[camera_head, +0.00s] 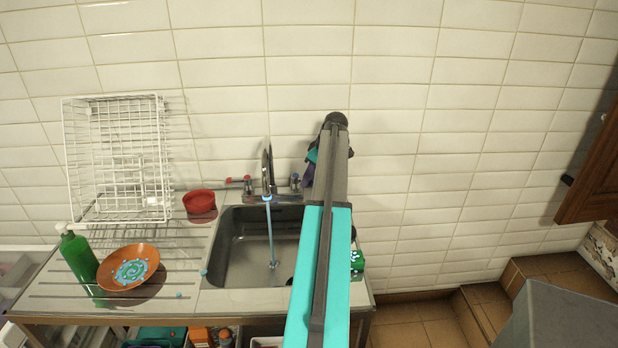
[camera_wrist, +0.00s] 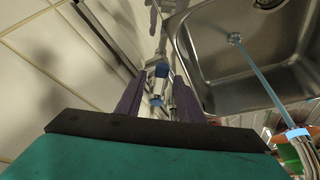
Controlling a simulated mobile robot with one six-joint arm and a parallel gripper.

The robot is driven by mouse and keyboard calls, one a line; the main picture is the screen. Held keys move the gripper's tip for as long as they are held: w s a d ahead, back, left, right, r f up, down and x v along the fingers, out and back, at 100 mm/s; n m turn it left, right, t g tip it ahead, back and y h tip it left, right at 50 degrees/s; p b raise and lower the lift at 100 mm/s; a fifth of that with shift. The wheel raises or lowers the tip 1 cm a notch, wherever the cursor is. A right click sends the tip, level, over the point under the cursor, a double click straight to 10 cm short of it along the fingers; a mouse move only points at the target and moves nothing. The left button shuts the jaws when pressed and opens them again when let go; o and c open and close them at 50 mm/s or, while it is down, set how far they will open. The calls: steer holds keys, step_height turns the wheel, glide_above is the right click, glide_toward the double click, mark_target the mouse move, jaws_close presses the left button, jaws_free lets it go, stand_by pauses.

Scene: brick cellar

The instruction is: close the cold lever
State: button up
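The cold lever (camera_head: 294,181) is a small tap handle with a blue mark, right of the faucet (camera_head: 267,168) at the back of the sink. In the wrist view the blue-ended lever (camera_wrist: 161,71) shows between the purple fingers of my gripper (camera_wrist: 158,85). The fingers are apart, one on each side of it; I cannot tell whether either touches it. In the head view my gripper (camera_head: 309,172) is partly hidden behind my arm, just right of the lever. A stream of water (camera_head: 270,236) runs from the faucet into the sink.
The red-marked lever (camera_head: 247,184) is left of the faucet. A red bowl (camera_head: 199,201), a white wire rack (camera_head: 118,160), an orange plate (camera_head: 128,267) and a green bottle (camera_head: 79,257) stand on the left counter. The tiled wall is close behind the lever.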

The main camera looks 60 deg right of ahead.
steer(key=shift+r, duration=0.1)
steer(key=b+v, duration=0.3)
steer(key=v, duration=1)
steer(key=shift+r, duration=0.3)
steer(key=shift+s, duration=0.1)
steer(key=shift+c, duration=0.4)
